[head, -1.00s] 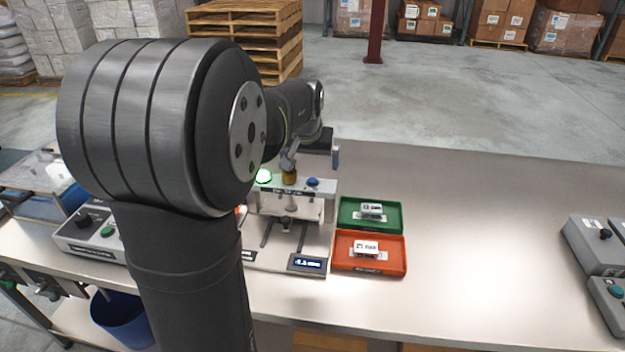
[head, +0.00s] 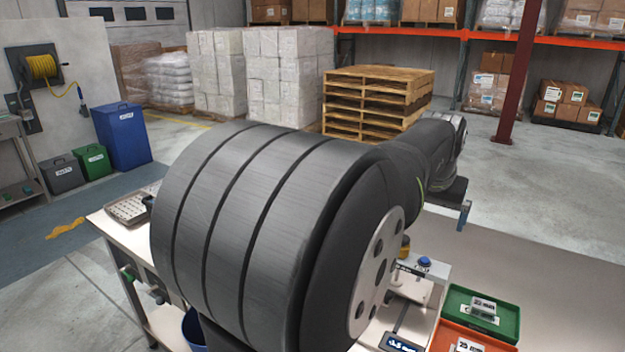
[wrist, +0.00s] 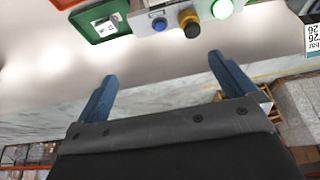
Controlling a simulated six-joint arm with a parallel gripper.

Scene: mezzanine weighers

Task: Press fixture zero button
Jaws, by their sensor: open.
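The fixture (head: 437,275) is a pale bench unit with a small lit display (head: 400,343). A blue button (head: 424,262) sits on its top; it also shows in the wrist view (wrist: 159,24), beside a yellow-and-black knob (wrist: 189,22) and a lit green button (wrist: 222,8). The button labels are too small to read. My gripper (wrist: 160,68) is open and empty, its two blue fingers apart and clear of the buttons. In the head view one blue finger (head: 464,214) shows behind and above the fixture. My arm hides the fixture's left part in the head view.
A green tray (head: 506,334) and an orange tray (head: 442,335) stand right of the fixture, each with a labelled item. The bench behind and right of them is clear. Pallets (head: 375,100) and bins (head: 122,135) stand on the floor beyond.

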